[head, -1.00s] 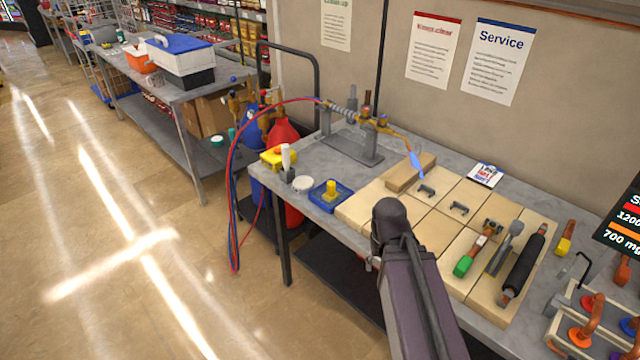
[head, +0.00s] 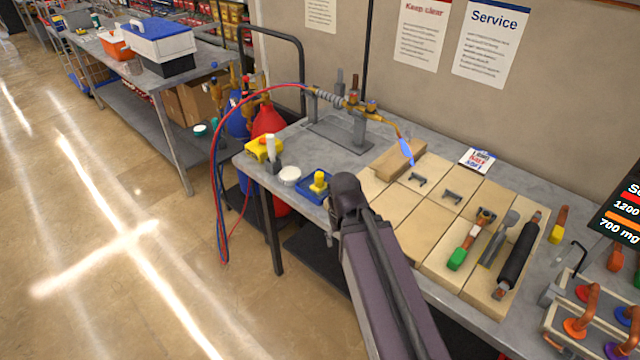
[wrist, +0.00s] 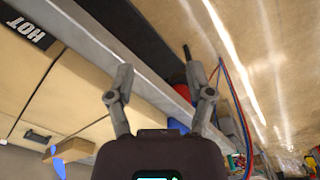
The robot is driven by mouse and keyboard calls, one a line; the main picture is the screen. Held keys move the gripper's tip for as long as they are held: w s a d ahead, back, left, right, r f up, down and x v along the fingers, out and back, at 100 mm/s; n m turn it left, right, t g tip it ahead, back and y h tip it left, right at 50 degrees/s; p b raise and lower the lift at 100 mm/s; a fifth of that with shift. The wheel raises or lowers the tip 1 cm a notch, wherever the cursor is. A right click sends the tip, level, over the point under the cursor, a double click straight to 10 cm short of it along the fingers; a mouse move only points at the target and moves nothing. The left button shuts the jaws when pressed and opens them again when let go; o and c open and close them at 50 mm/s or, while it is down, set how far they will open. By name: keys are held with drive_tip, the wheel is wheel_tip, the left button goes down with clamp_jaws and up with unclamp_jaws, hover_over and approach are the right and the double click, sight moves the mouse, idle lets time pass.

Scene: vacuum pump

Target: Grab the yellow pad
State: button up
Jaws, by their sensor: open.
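Two yellow things could be the pad, and I cannot tell which. One is a flat yellow block (head: 262,149) at the table's left corner in the head view, beside a white-topped bottle. The other is a small yellow piece (head: 319,182) in a blue tray (head: 311,195) near the front edge. My gripper (wrist: 163,85) is open and empty in the wrist view, its fingers spread over the table's front edge. In the head view my arm hides most of it, just right of and nearer than the blue tray. No yellow pad shows clearly in the wrist view.
A torch with a blue flame (head: 406,151) stands over pale boards (head: 411,229) on the grey table (head: 331,155). Red and blue hoses (head: 215,190) hang past its left end. Red and blue cylinders stand behind. Tools lie on the right. The left floor (head: 120,270) is clear.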

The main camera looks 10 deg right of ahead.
drive_tip(key=w, duration=0.1)
drive_tip(key=m+t+h+b, duration=0.5)
drive_tip(key=m+h+b, duration=0.4)
drive_tip(key=m+h, duration=0.45)
approach(316, 177)
drive_tip(key=a+r, duration=0.2)
drive_tip(key=shift+s+f+y, duration=0.2)
drive_tip(key=shift+s+y, duration=0.1)
drive_tip(key=shift+y, duration=0.15)
drive_tip(key=shift+d+f, duration=0.1)
drive_tip(key=shift+d, duration=0.05)
drive_tip(key=b+x, duration=0.3)
drive_tip(key=x, duration=0.4)
drive_tip(key=shift+f, duration=0.1)
drive_tip(key=shift+w+d+f, duration=0.15)
drive_tip(key=shift+w+d, duration=0.1)
drive_tip(key=shift+d, duration=0.4)
